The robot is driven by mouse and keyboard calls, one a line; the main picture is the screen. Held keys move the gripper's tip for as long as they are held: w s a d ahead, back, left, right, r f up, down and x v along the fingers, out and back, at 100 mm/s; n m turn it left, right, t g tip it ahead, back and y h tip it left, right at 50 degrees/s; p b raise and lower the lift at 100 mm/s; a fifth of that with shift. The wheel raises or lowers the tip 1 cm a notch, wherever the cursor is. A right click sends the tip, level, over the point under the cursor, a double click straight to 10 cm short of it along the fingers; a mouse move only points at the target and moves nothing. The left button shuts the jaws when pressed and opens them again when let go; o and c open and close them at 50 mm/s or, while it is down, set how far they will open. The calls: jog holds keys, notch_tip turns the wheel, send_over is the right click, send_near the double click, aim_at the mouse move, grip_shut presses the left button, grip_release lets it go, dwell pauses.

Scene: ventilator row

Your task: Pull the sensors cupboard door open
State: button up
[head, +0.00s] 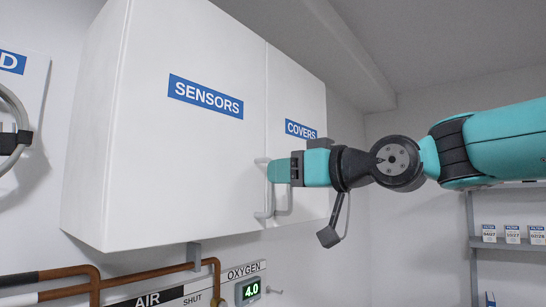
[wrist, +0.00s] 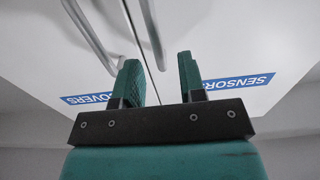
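The sensors cupboard door (head: 180,150) is a white panel with a blue SENSORS label (head: 205,96), which also shows in the wrist view (wrist: 237,86). It looks shut, its edge meeting the covers door (head: 293,100) at a thin seam. Its grey bar handle (head: 264,203) stands beside the seam; in the wrist view the handle (wrist: 152,35) reaches down toward the gap between my fingers. My gripper (head: 279,171) is at the handles, partly hiding them in the head view. Its teal fingers (wrist: 159,78) are apart, and I cannot tell whether they touch the handle.
The covers door's handle (wrist: 92,38) is close on the other side of the seam. Below the cupboard are copper pipes (head: 150,275) and an oxygen display (head: 250,290). A shelf (head: 510,243) with small labelled boxes stands at the right. The space before the sensors door looks clear.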

jog(key=shift+p+x, duration=0.6)
jog(key=shift+x, duration=1.1)
